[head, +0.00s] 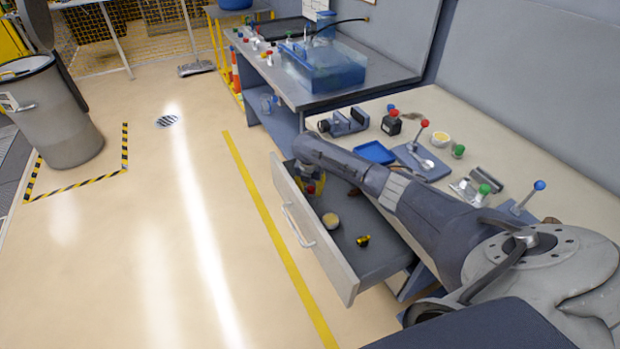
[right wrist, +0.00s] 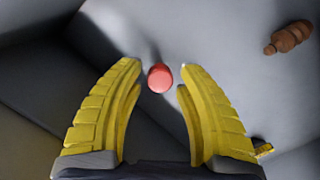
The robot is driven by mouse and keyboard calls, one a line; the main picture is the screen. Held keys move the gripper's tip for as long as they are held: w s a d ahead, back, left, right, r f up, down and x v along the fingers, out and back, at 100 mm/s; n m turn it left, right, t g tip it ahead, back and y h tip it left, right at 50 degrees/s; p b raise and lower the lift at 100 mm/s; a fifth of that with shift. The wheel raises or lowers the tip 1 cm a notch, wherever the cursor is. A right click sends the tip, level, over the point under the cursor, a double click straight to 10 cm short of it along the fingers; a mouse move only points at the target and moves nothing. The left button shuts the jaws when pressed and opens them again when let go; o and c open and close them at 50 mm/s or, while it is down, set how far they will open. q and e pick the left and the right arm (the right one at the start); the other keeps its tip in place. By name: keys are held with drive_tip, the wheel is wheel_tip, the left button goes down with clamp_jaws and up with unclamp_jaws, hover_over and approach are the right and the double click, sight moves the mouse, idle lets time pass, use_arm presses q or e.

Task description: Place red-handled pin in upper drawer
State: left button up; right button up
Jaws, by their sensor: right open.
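The upper drawer (head: 378,268) is pulled open below the bench top. My right arm reaches down into its far end. My right gripper (head: 312,188) is in the drawer with its yellow fingers apart. A red knob, the handle of the red-handled pin (head: 311,190), shows at the fingertips. In the right wrist view the red handle (right wrist: 160,78) lies between the tips of the open right gripper (right wrist: 159,79), with gaps on both sides. The pin's shaft is hidden under the handle. The grey drawer floor surrounds it. My left gripper is not in view.
The drawer also holds a cream round item (head: 330,220), a yellow-and-black piece (head: 363,241) and a brown item (right wrist: 290,37). The bench top carries a blue tray (head: 375,152), a red-knobbed lever (head: 424,124) and a blue-knobbed lever (head: 539,185). The floor left of the drawer is clear.

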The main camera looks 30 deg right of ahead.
sight(309, 200)
wheel_tip(309, 200, up, 11)
drive_tip(key=s+a, duration=0.1)
drive_tip(key=shift+a, duration=0.15)
drive_tip(key=shift+f, duration=0.1)
idle(0.3)
